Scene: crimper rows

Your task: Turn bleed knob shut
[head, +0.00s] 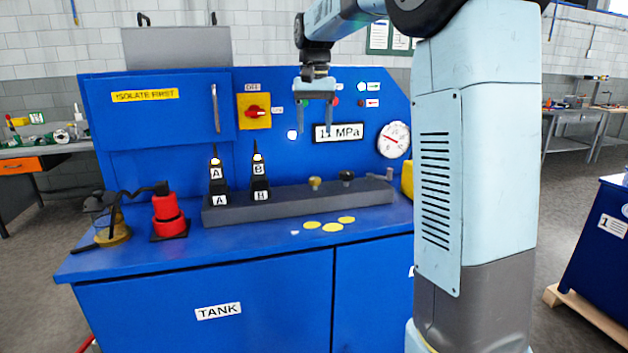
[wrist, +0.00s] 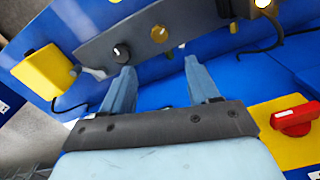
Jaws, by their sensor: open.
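Two knobs stand on the grey manifold block (head: 220,216) on the blue bench: a brass one (head: 315,183) and a black one (head: 347,175). I cannot read a label telling which is the bleed knob. In the wrist view the black knob (wrist: 121,53) is left, beyond the left fingertip, with a pale mark on top. The brass knob (wrist: 159,33) appears beyond the gap between the fingers. My gripper (head: 316,130) is open and empty, pointing down above the knobs, in front of the panel. It touches neither knob. Both fingers show in the wrist view (wrist: 159,68).
The panel carries a red rotary switch (head: 257,112), an "11 MPa" display (head: 338,132) and a round gauge (head: 394,140). Two black hose couplings (head: 259,182) stand on the block's left end. Yellow discs (head: 332,227) lie in front; a red item (head: 168,215) stands left.

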